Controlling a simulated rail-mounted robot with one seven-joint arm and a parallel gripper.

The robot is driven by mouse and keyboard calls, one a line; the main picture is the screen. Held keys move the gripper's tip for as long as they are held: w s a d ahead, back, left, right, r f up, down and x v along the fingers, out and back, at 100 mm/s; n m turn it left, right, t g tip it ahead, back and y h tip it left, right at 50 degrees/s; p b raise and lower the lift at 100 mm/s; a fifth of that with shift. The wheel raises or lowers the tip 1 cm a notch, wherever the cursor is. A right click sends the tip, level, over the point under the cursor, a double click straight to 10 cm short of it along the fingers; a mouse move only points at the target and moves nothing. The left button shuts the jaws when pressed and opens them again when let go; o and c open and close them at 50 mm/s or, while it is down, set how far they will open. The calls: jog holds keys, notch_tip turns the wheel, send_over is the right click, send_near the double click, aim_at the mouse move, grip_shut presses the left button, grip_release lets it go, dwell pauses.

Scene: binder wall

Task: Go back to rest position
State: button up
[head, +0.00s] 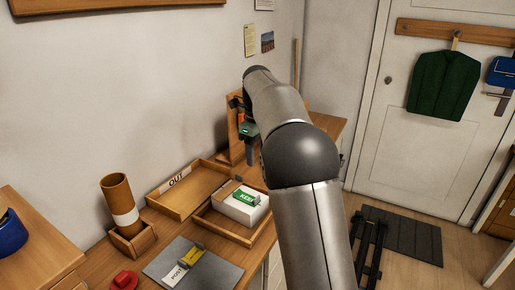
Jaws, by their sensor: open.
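My arm rises from the bottom of the head view, bends at a dark elbow and reaches toward the back end of the desk. My gripper (241,112) is small and dark at the arm's far end, partly hidden by the arm. It is open, in front of a wooden holder (236,146) at the back of the desk. Orange and green patches show close by it; I cannot tell whether it touches them.
An OUT tray (164,207) lies left of a second tray (237,239) holding a white box (241,205) with a green label. A brown tube (118,195) stands in a wooden holder. A grey mat (221,273) and red object (125,280) lie in front. The door (383,136) is right.

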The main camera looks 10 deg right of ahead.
jog(key=shift+r, duration=0.6)
